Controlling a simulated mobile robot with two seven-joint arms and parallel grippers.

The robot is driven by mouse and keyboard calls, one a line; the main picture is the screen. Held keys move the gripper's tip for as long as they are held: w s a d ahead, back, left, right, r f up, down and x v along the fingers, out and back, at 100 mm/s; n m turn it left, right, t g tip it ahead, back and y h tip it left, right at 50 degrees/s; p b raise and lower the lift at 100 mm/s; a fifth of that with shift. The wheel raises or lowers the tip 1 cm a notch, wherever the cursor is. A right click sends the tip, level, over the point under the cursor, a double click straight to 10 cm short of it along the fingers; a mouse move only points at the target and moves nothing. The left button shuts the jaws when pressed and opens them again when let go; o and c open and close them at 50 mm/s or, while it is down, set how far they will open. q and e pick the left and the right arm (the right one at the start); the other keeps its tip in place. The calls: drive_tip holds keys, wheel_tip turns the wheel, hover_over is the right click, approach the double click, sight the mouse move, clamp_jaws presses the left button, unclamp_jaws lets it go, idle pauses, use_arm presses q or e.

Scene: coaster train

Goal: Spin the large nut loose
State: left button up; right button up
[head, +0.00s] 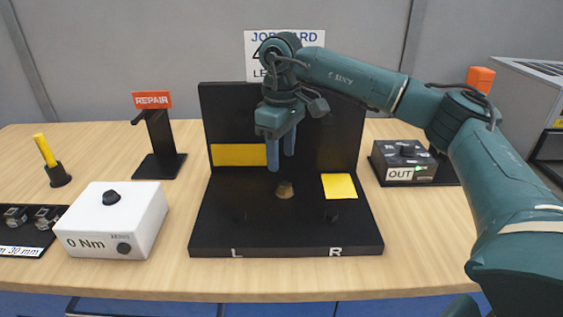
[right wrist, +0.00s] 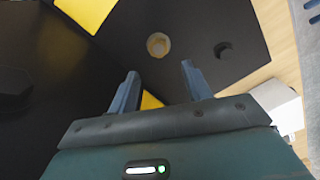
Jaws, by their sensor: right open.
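A small brass-coloured piece (head: 285,190), which looks like a nut, sits on the base of the black stand (head: 285,240). It also shows in the right wrist view (right wrist: 158,45), beyond the fingertips and apart from them. My right gripper (head: 280,168) is open and empty, fingers pointing down, above and behind the brass piece, in front of the upright panel. In the right wrist view, a larger dark six-sided shape (right wrist: 12,88) lies at the left edge; I cannot tell whether it is the large nut. My left gripper is not in view.
Dark posts stand near the letters L (head: 240,217) and R (head: 331,216). Yellow patches (head: 340,186) mark the stand. A white "0 Nm" box (head: 110,222) and a REPAIR stand (head: 155,130) are left; an OUT box (head: 403,163) is right. Bare table lies around the stand.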

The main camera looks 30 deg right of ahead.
use_arm(q)
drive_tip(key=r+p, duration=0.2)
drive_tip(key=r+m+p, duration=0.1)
drive_tip(key=p, duration=0.1)
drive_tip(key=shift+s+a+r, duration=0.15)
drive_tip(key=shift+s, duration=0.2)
use_arm(e)
wheel_tip(320, 180, up, 6)
drive_tip(key=shift+f, duration=0.15)
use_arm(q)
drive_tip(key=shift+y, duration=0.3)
use_arm(e)
drive_tip(key=shift+f, duration=0.1)
